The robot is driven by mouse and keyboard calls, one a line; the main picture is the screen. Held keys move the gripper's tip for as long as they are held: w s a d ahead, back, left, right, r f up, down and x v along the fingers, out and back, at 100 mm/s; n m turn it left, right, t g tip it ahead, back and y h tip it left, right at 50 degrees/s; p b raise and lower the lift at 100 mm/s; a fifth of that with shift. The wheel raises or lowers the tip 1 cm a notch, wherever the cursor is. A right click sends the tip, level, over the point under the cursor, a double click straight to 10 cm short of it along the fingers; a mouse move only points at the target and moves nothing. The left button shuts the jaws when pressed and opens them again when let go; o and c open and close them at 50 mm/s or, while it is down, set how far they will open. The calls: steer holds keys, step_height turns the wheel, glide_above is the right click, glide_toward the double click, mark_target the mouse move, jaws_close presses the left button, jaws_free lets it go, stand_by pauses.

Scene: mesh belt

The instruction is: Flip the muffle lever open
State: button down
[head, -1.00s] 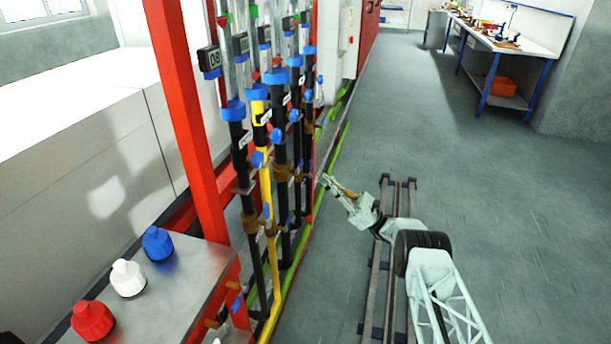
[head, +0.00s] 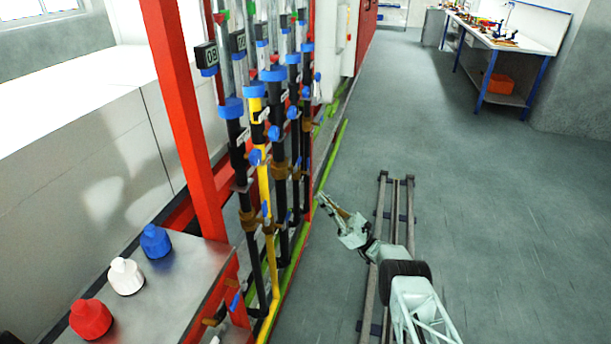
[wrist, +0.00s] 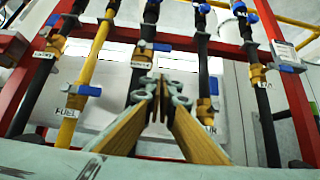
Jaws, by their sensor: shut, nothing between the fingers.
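A row of upright black pipes and one yellow pipe (head: 263,180) carries blue valve levers and small white labels. Another blue lever (wrist: 155,46) is on the middle black pipe, behind my fingers. A pipe to the right has a brass valve with a blue lever (wrist: 214,86). I cannot read which label marks the muffle lever. My gripper (head: 323,198) is shut and empty, apart from the pipes; its fingers (wrist: 160,82) meet in the wrist view.
A red frame post (head: 180,110) stands left of the pipes. Red, white and blue knobs (head: 126,277) stand on a metal bench at lower left. My rail (head: 395,210) runs along the floor. A workbench (head: 500,40) is at the far right; the floor between is clear.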

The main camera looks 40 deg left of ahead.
mark_target(298, 165)
steer(key=shift+a+r, duration=0.1)
steer(key=shift+r, duration=0.05)
steer(key=d+r+p+x, duration=0.1)
steer(key=r+x, duration=0.1)
steer(key=x, duration=1)
steer(key=shift+w+d+p, duration=0.25)
steer(key=shift+p, duration=0.1)
steer(key=shift+r, duration=0.15)
steer(key=shift+a+n+g+b, duration=0.1)
steer(key=shift+n+g+b, duration=0.3)
steer(key=shift+n+b, duration=0.15)
steer(key=shift+r+h, duration=0.1)
steer(key=shift+h, duration=0.2)
